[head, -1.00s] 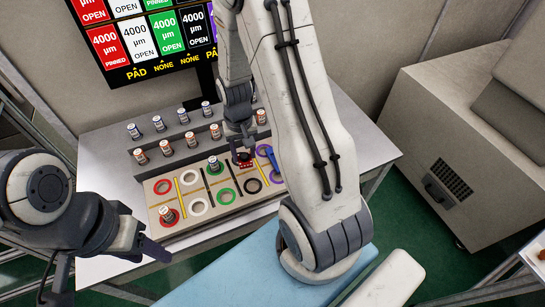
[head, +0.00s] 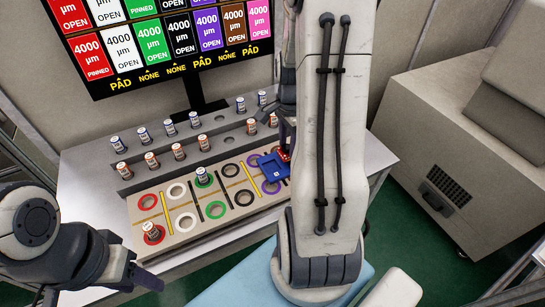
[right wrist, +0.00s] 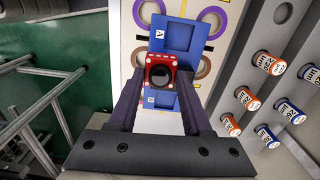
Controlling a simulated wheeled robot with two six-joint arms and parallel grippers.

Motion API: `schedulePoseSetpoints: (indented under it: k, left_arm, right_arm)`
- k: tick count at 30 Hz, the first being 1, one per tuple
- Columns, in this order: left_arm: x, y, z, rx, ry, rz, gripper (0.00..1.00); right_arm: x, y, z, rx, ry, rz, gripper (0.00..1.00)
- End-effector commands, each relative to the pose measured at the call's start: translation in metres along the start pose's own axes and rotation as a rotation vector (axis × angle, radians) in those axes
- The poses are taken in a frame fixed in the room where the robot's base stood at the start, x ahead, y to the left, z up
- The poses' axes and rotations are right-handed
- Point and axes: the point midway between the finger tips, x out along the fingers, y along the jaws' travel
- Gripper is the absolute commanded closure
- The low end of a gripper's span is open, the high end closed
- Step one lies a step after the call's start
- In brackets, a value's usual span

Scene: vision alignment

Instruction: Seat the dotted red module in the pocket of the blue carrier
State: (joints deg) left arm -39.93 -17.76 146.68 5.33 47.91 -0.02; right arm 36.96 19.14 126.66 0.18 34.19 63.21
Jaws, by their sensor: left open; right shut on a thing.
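The dotted red module (right wrist: 168,68), with a dark round middle, is held between the two fingers of my right gripper (right wrist: 160,75) in the right wrist view. In the head view the module (head: 284,155) shows as a small red piece beside my right arm. The blue carrier (head: 270,171) lies on the pad board. In the right wrist view the carrier (right wrist: 181,37) shows a square recess above the module and more blue below it. The module overlaps the carrier; I cannot tell whether they touch. My left gripper (head: 147,279) is open and empty at the lower left.
The pad board (head: 205,229) carries coloured rings. Several canisters fill the rack (head: 165,163) behind. A screen (head: 160,40) stands at the back. My right arm hides the board's right end.

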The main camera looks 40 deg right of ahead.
Motion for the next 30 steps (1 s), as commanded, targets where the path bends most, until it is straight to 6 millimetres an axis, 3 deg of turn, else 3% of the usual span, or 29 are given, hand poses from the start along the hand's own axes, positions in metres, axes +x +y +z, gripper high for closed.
schedulePoseSetpoints:
  k: [3, 9, 18, 30]
  left_arm:
    - [-0.004, 0.000, 0.000, 0.000, 0.000, 0.000, 0.50]
    - [-0.006, 0.000, 0.000, 0.000, 0.000, 0.000, 0.50]
    - [-0.009, 0.001, -0.001, 0.000, 0.000, 0.000, 0.50]
    - [-0.006, 0.001, 0.000, 0.000, 0.000, 0.000, 0.50]
  right_arm:
    - [0.014, -0.016, 0.019, -0.006, -0.001, 0.002, 1.00]
    - [0.026, -0.028, 0.031, -0.002, 0.000, 0.000, 1.00]
    - [0.063, -0.028, 0.031, -0.001, 0.000, 0.001, 1.00]
    - [0.069, -0.029, 0.031, -0.001, 0.001, -0.001, 1.00]
